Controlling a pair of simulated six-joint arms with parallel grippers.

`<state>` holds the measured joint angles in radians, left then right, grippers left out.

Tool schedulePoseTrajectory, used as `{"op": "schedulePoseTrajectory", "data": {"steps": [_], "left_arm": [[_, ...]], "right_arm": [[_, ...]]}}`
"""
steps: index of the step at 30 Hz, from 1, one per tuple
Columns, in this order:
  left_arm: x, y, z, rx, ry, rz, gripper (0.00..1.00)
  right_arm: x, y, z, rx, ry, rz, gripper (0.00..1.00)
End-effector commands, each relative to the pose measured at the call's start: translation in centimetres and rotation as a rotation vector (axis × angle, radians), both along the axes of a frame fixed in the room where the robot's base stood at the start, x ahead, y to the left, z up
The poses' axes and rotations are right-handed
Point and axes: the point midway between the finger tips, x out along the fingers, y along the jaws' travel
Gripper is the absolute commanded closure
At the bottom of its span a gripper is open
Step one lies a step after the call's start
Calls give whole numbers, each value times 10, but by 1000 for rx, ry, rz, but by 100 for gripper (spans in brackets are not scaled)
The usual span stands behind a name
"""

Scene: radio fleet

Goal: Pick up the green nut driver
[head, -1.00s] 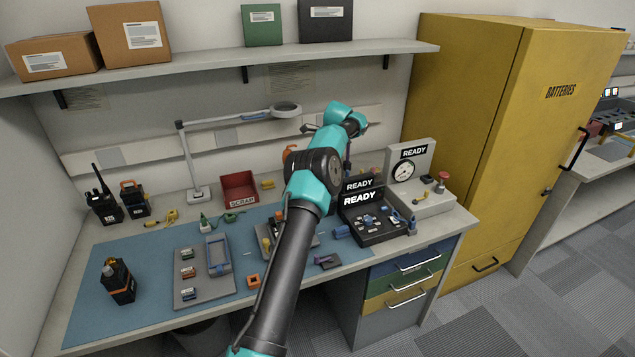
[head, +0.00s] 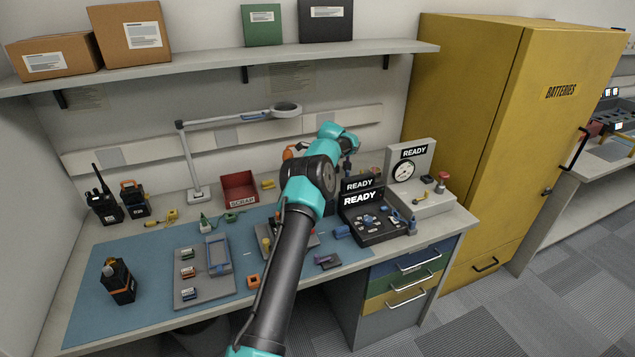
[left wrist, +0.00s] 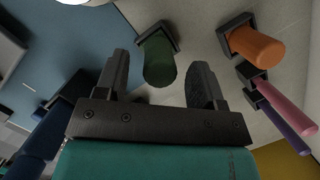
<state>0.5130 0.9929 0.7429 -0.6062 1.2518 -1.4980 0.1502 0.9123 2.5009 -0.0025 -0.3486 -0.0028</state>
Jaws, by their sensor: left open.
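The green nut driver (left wrist: 158,58) shows in the left wrist view as a rounded dark green handle in a small dark holder. My left gripper (left wrist: 158,80) is open, with one finger on each side of the green handle. The handle appears between the fingertips, with a gap on both sides; I cannot tell how deep it sits between them. In the head view my left gripper (head: 347,174) is at the back of the bench, mostly hidden behind the READY display, and I cannot make out the nut driver there. My right gripper is not in view.
An orange handle (left wrist: 257,47) in its own holder is close to the right finger in the left wrist view, with pink (left wrist: 290,108) and purple (left wrist: 285,124) handles below it. The READY display (head: 362,184) and a gauge stand (head: 410,172) are near my gripper.

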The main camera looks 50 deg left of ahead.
Motion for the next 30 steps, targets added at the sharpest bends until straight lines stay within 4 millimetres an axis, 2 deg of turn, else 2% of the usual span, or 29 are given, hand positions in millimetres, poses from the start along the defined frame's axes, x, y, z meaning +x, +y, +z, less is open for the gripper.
{"op": "schedulePoseTrajectory", "data": {"steps": [3, 7, 22, 30], "left_arm": [[-2, 4, -18, -1, 3, 0, 37], [-4, 7, -29, 0, 1, -1, 37], [-4, 7, -31, 0, 0, -1, 37], [-4, 7, -30, 0, 0, -1, 62]], "right_arm": [[0, 0, 0, 0, 0, 0, 57], [0, 0, 0, 0, 0, 0, 57], [0, 0, 0, 0, 0, 0, 57], [0, 0, 0, 0, 0, 0, 57]]}}
